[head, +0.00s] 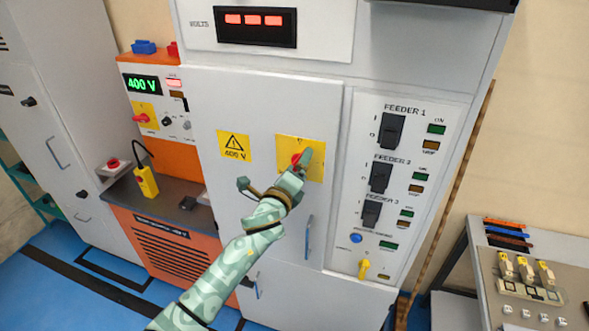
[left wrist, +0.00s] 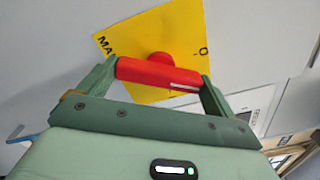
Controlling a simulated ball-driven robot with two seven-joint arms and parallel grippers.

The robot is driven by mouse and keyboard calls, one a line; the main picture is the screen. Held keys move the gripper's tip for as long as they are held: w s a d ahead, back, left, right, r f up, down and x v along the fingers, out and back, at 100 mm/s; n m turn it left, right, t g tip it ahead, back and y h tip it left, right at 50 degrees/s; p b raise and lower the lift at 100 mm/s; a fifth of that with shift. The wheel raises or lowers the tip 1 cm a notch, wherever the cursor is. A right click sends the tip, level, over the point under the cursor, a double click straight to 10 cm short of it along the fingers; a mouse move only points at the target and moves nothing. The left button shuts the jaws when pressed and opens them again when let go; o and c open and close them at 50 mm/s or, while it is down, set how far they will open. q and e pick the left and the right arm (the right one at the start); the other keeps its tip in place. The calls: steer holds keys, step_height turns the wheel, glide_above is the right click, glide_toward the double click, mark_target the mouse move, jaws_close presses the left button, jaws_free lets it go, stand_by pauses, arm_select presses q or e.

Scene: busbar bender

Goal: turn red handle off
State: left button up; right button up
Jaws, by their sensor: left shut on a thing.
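The red handle (left wrist: 158,74) sits on a yellow plate (left wrist: 185,38) on the grey cabinet door. In the left wrist view it lies between the two green fingers of my left gripper (left wrist: 158,80), which is shut on it. In the head view only a bit of the red handle (head: 296,159) shows, at the upper left of the gripper (head: 302,162), on the yellow plate (head: 315,147). The gripper hides the rest. Part of the plate's lettering is covered, so the handle's marked position cannot be read. My right gripper is not in view.
A door pull (head: 308,238) is below right of the plate. A feeder panel (head: 398,185) with several black switches is to the right. An orange machine (head: 165,235) with a yellow pendant (head: 146,182) stands to the left. A bench (head: 530,285) is at lower right.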

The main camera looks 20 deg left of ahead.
arm_select(q)
steer(key=n, duration=0.6)
steer(key=shift+p, duration=0.3)
steer(key=shift+n, duration=0.3)
steer(key=o, duration=1.1)
steer(key=shift+a, duration=0.1)
steer(key=s+b, duration=0.1)
steer(key=s, duration=1.5)
steer(key=shift+s+a, duration=0.2)
steer(key=shift+a, duration=0.1)
